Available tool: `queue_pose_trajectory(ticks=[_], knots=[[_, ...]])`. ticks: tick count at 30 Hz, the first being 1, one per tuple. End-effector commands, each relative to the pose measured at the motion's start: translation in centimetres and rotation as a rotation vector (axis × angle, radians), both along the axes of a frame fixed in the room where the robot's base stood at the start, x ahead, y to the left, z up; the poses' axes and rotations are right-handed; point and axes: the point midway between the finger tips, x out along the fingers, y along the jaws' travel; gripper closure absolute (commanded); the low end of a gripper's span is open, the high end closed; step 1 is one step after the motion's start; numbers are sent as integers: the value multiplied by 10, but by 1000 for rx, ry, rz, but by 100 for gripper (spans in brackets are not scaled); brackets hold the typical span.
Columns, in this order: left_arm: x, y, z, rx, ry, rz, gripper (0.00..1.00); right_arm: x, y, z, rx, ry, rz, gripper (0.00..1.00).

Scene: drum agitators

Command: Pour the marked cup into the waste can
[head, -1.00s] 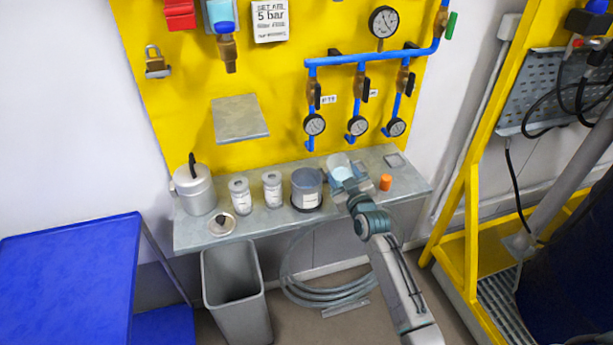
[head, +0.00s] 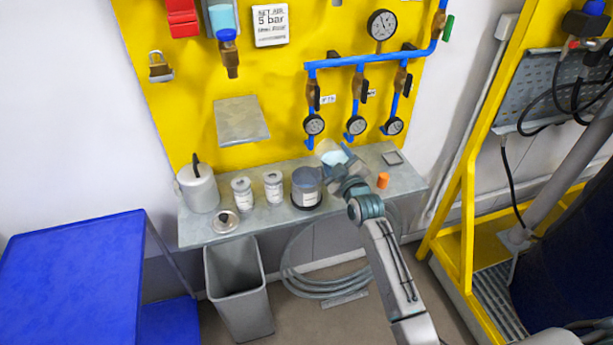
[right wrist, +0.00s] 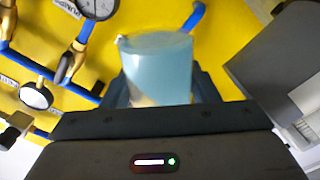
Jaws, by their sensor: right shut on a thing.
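A translucent cup with pale blue contents (head: 331,154) is held above the back part of the shelf in the head view. The same cup shows close up in the right wrist view (right wrist: 157,68). My right gripper (head: 344,166) is shut on the cup; no mark on it can be made out. In the head view the cup appears tilted. The grey waste can (head: 236,285) stands open on the floor in front of the shelf, below and left of the cup. My left gripper is not in view.
A dark blue-grey pot (head: 306,188) stands close left of the held cup. Two labelled jars (head: 242,194), a metal canister (head: 198,187) and a small round lid (head: 225,221) are further left on the shelf (head: 265,221). An orange cap (head: 383,180) lies right. Gauges hang behind.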

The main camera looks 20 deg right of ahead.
Motion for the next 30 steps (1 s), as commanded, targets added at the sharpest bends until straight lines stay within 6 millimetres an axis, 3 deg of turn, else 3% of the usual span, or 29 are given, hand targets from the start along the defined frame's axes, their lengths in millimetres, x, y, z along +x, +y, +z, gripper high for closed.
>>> queue_pose_trajectory(ticks=[30], knots=[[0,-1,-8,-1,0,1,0,0,0,1,-138,-8,0,72]])
